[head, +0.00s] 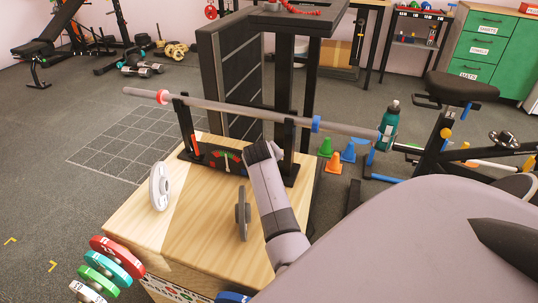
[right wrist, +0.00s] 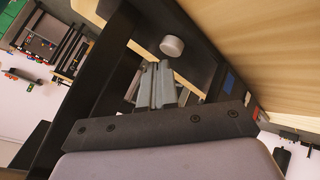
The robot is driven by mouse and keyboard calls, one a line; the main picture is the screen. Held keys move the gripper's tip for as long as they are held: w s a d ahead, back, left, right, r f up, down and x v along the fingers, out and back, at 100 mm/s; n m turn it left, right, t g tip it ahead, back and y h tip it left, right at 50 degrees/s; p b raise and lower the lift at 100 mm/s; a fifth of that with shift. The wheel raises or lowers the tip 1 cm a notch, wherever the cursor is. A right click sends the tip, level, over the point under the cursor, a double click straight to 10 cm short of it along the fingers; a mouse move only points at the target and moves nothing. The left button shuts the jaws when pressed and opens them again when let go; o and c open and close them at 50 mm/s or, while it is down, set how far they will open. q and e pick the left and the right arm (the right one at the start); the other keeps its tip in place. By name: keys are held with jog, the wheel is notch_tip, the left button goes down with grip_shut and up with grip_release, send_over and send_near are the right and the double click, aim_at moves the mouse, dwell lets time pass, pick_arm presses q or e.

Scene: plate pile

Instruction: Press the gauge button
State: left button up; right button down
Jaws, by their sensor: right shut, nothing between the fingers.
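The gauge (head: 224,159), a dark panel with a coloured scale, stands between the bar's two uprights on the wooden platform (head: 185,220). My right gripper (head: 262,150) is at the right end of the gauge, in front of the right upright, and hides that part. In the right wrist view the right gripper (right wrist: 157,84) is shut with nothing between its fingers. A light grey round knob (right wrist: 172,46), possibly the gauge button, shows just beyond the fingertips. It looks apart from them. The button cannot be made out in the head view. My left gripper is not in view.
A barbell bar (head: 250,109) lies across the uprights just above my right gripper. Two grey discs stand on the platform, one at the left (head: 159,187) and one beside my forearm (head: 242,213). Coloured plates (head: 118,257) hang at the front left.

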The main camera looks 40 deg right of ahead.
notch_tip(320, 180, up, 5)
jog(key=p, duration=0.5)
jog(key=shift+r, duration=0.1)
jog(key=shift+r+p, duration=0.35)
jog(key=shift+p, duration=0.25)
